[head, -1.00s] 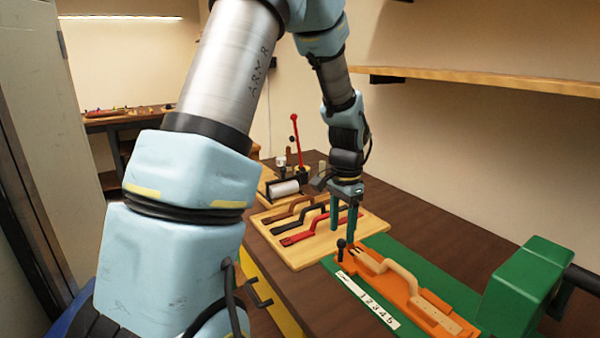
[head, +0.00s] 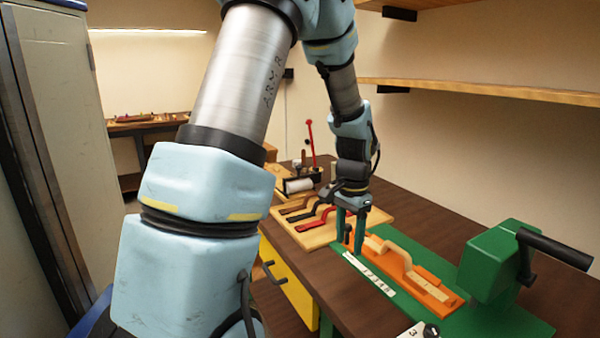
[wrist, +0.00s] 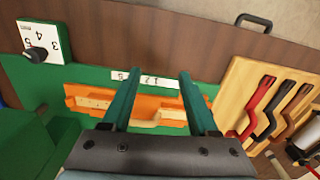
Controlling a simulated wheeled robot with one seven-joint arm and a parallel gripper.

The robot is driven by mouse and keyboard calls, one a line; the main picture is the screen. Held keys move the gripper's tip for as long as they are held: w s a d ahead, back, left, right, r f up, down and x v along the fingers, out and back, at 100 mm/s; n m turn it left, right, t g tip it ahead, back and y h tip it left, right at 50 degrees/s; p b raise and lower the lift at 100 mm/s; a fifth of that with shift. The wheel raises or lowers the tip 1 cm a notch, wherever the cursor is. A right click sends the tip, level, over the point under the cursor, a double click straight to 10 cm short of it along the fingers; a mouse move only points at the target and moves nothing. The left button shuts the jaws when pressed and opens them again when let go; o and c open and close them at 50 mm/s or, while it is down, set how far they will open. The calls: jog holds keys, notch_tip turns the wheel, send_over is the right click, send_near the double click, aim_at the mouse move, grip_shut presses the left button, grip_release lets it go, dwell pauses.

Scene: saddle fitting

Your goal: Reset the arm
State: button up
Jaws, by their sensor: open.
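My gripper (head: 349,234) is open and empty, its two green fingers pointing down at the far-left end of the orange fixture (head: 437,292). A light wooden saddle-shaped piece with a raised handle (head: 393,252) lies in the fixture on a green mat (head: 515,322). In the wrist view my gripper (wrist: 157,85) hangs above the fixture (wrist: 83,92), the fingers spread apart with nothing between them at the tips. The lower part of the wooden piece (wrist: 143,124) is partly hidden by the gripper body.
A wooden board (head: 312,240) holds red, black and brown handled pieces. A green machine with a black lever (head: 492,262) stands right of the fixture. A white number dial (wrist: 40,42) sits at the mat's corner. A yellow drawer (head: 290,284) is below the table edge. A shelf (head: 490,91) runs above.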

jog(key=s+a+r+n, duration=0.1)
jog(key=s+a+n, duration=0.2)
jog(key=a, duration=0.3)
jog(key=s+a+r+n+t, duration=0.1)
jog(key=s+a+n, duration=0.2)
jog(key=a, duration=0.3)
jog(key=s+a+r+n, duration=0.2)
jog(key=s+a+n, duration=0.1)
jog(key=a, duration=0.3)
jog(key=shift+n, duration=0.5)
